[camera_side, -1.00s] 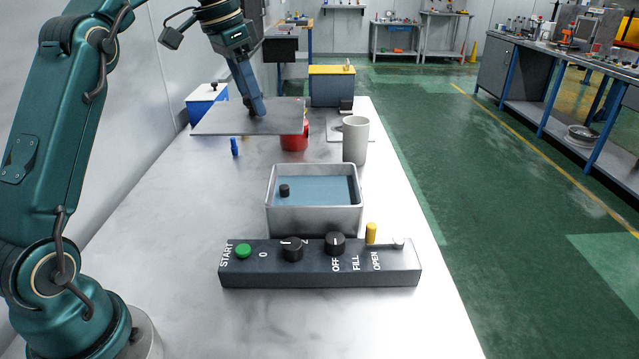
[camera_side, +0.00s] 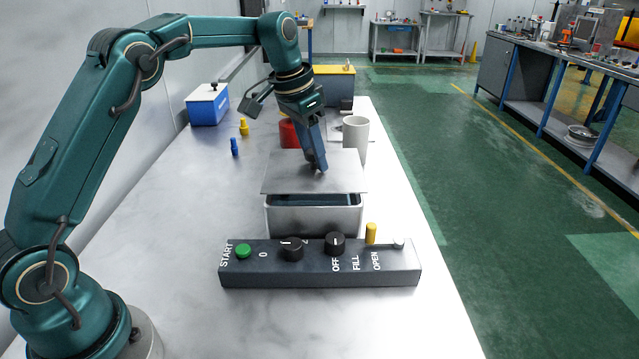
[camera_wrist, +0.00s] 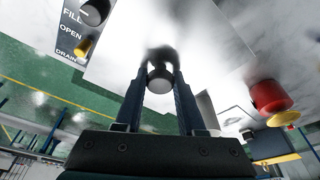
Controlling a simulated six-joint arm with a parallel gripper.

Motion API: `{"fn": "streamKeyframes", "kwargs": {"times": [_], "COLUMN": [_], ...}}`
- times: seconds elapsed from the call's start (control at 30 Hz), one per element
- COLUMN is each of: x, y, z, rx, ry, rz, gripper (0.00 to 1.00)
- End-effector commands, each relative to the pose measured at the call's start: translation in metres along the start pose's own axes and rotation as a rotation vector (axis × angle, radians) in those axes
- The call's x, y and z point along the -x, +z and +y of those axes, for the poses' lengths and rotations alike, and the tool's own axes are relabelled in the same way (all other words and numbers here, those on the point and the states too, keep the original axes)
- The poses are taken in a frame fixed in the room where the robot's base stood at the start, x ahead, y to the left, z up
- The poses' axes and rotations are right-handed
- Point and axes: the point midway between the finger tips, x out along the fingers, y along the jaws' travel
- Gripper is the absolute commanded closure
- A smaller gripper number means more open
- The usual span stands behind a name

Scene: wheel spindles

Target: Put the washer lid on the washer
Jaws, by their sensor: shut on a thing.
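The washer lid (camera_side: 290,172) is a flat grey plate with a knob (camera_wrist: 160,80) on top. My gripper (camera_side: 318,168) is shut on that knob, pointing down from above. In the side view the lid is over the washer (camera_side: 315,218), a light grey open box. A dark gap shows between the lid's front edge and the box rim, so the lid appears held just above it. The washer's inside is mostly hidden by the lid. In the wrist view the lid fills the upper middle behind the fingers.
A control panel (camera_side: 320,270) with knobs and a green button stands in front of the washer. A white mug (camera_side: 356,136) and a red container (camera_side: 289,132) stand behind. Blue (camera_side: 234,146) and yellow (camera_side: 244,127) pegs stand to the left.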

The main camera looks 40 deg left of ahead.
Motion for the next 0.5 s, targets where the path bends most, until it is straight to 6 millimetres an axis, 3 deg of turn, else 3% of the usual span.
{"fn": "streamKeyframes", "kwargs": {"times": [0.5], "x": [-0.0104], "y": [0.0028], "z": [-0.0001], "rx": [0.001], "ry": [0.000], "rz": [0.002], "gripper": [1.00]}}
